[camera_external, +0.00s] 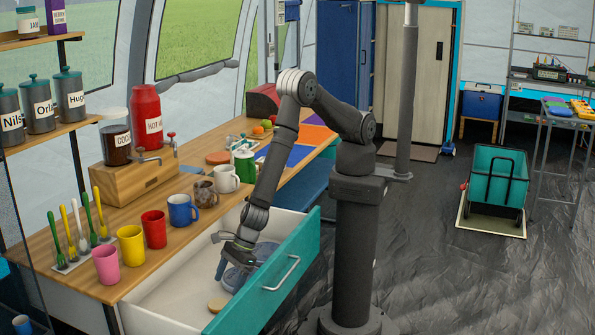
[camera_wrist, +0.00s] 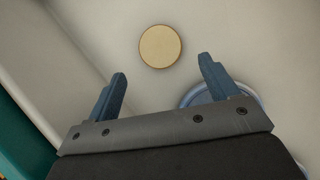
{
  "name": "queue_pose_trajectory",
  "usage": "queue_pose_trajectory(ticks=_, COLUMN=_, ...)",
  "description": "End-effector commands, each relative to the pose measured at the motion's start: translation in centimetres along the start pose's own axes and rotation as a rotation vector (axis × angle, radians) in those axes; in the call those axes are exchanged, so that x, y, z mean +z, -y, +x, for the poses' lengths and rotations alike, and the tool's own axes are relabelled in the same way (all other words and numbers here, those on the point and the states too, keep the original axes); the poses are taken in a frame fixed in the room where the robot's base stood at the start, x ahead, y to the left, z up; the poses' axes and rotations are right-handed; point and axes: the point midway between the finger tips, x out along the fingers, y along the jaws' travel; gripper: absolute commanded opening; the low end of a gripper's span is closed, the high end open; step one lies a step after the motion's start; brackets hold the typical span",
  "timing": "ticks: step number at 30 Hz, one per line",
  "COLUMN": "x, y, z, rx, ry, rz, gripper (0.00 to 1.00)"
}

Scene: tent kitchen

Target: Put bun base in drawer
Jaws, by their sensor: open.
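The bun base (camera_external: 217,305) is a small round tan disc lying flat on the white floor of the open drawer (camera_external: 165,296). In the wrist view the bun base (camera_wrist: 160,46) lies just beyond my fingertips, roughly centred between them and apart from both. My gripper (camera_external: 225,268) is inside the drawer space, pointing down, behind the teal drawer front. In the wrist view my gripper (camera_wrist: 162,70) has its two blue fingers spread wide with nothing between them.
A bluish round dish (camera_external: 237,278) lies in the drawer beside my gripper; its rim (camera_wrist: 190,97) shows near the right finger. The teal drawer front (camera_external: 270,290) with its handle stands at the right. Several mugs, including a yellow mug (camera_external: 131,245), line the counter edge.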

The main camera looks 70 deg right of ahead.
Motion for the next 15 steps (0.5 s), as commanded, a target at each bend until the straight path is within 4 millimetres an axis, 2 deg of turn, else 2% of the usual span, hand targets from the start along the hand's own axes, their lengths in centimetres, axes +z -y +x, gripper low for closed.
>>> queue_pose_trajectory(ticks=1, x=0.1, y=0.0, z=-1.1, rx=0.001, ry=0.002, rz=0.000, gripper=0.79)
queue_pose_trajectory(ticks=6, x=0.1, y=0.0, z=-3.7, rx=0.000, ry=0.001, rz=0.000, gripper=0.79)
queue_pose_trajectory(ticks=15, x=0.0, y=0.0, z=-5.9, rx=-0.001, ry=0.000, rz=0.001, gripper=0.79)
